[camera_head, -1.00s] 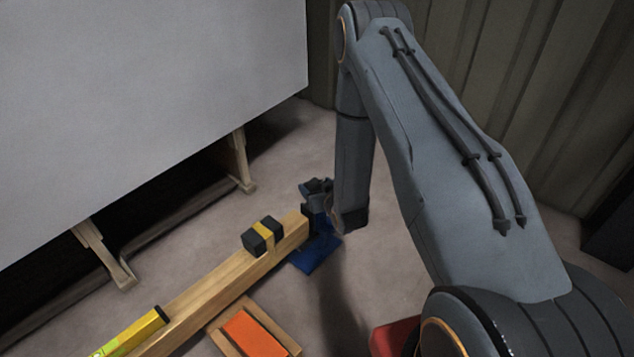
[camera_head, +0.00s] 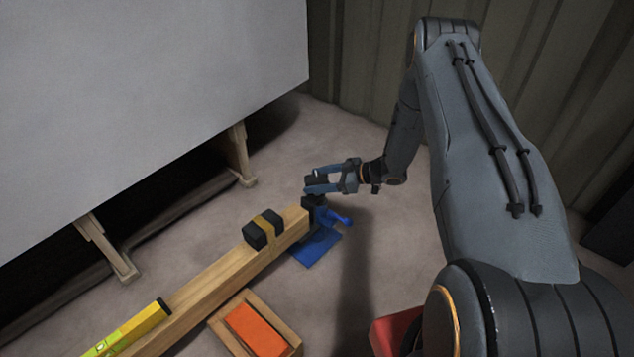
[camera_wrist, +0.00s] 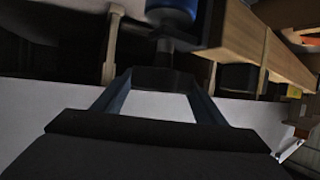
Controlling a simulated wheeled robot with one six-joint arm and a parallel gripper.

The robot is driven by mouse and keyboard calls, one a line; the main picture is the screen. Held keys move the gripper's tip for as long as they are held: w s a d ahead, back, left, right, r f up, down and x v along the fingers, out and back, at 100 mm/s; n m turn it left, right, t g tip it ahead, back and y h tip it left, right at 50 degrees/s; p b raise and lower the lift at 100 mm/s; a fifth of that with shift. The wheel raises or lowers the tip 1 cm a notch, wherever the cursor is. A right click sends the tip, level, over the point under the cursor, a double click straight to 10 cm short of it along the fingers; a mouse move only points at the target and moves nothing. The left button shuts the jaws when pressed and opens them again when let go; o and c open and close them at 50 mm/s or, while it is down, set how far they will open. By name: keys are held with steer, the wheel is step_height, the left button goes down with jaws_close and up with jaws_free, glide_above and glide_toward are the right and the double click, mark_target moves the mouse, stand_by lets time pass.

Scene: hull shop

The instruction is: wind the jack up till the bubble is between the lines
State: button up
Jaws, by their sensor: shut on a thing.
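A blue jack (camera_head: 317,247) stands on the floor at the end of a long wooden beam (camera_head: 215,282), its dark head at the beam end. My gripper (camera_head: 312,182) reaches in from the right, lying roughly level, and is shut on the dark top piece of the jack. In the wrist view my gripper (camera_wrist: 160,80) has its two fingers either side of this dark piece, with the jack's blue body (camera_wrist: 172,12) beyond. A yellow-green spirit level (camera_head: 128,332) lies on the beam at the lower left. Its bubble and lines are too small to read.
A dark block (camera_head: 262,231) with a yellow band sits on the beam near the jack. A wooden tray (camera_head: 285,328) with an orange thing in it stands beside the beam. A large pale hull panel (camera_head: 150,90) on wooden props fills the left. Floor right of the jack is clear.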

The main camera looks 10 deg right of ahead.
mark_target(323, 178)
steer(key=shift+f+n+g+y+b, duration=0.15)
steer(key=shift+n+g+y+b, duration=0.2)
steer(key=shift+n+g+b, duration=0.5)
steer(key=shift+f+n+g+y+b, duration=0.1)
steer(key=shift+n+g+y+b, duration=0.35)
steer(key=shift+n+g, duration=0.6)
steer(key=shift+g, duration=0.3)
steer(key=shift+r, duration=0.1)
steer(key=o, duration=0.7)
steer(key=shift+o, duration=0.2)
steer(key=shift+p+v, duration=0.85)
steer(key=shift+v, duration=3)
steer(key=shift+w, duration=0.1)
